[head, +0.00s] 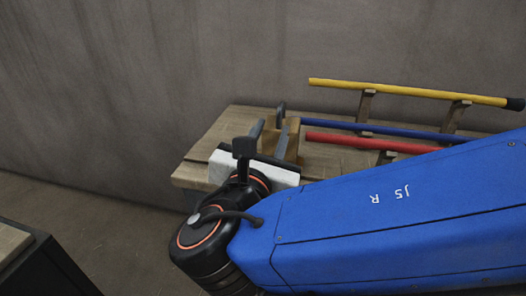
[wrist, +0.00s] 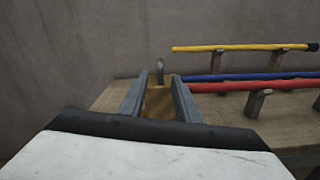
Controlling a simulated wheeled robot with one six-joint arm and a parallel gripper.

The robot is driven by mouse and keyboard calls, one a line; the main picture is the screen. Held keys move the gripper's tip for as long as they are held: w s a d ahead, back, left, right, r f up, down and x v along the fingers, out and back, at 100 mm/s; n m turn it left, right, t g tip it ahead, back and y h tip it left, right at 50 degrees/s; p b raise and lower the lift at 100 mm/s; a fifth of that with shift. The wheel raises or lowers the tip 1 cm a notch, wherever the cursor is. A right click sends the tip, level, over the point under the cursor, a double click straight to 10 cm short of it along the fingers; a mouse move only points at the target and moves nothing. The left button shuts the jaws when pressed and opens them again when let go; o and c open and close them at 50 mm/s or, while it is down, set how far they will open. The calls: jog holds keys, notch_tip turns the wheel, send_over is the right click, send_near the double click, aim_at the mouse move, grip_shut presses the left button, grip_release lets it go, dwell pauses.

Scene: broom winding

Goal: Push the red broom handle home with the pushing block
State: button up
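The red broom handle (head: 370,145) lies on low wooden rests, and it also shows in the wrist view (wrist: 245,86). Its left end is just right of my gripper; my arm hides part of its right stretch in the head view. My gripper (wrist: 160,90) points away over the bench with its two grey fingers apart. A tan wooden block, seemingly the pushing block (wrist: 160,105), shows between the fingers, with a dark upright hook (wrist: 159,70) behind or on it. I cannot tell whether the fingers touch the block.
A blue handle (head: 350,126) lies just behind the red one. A yellow handle (head: 400,89) with a black end lies higher on wooden supports (head: 365,108). The wooden bench (head: 225,130) stands near a grey wall. A dark cabinet (head: 45,270) is at lower left. The bench's left end is clear.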

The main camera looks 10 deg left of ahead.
jog(key=s, duration=0.6)
jog(key=shift+s+a, duration=0.2)
jog(key=shift+a, duration=0.05)
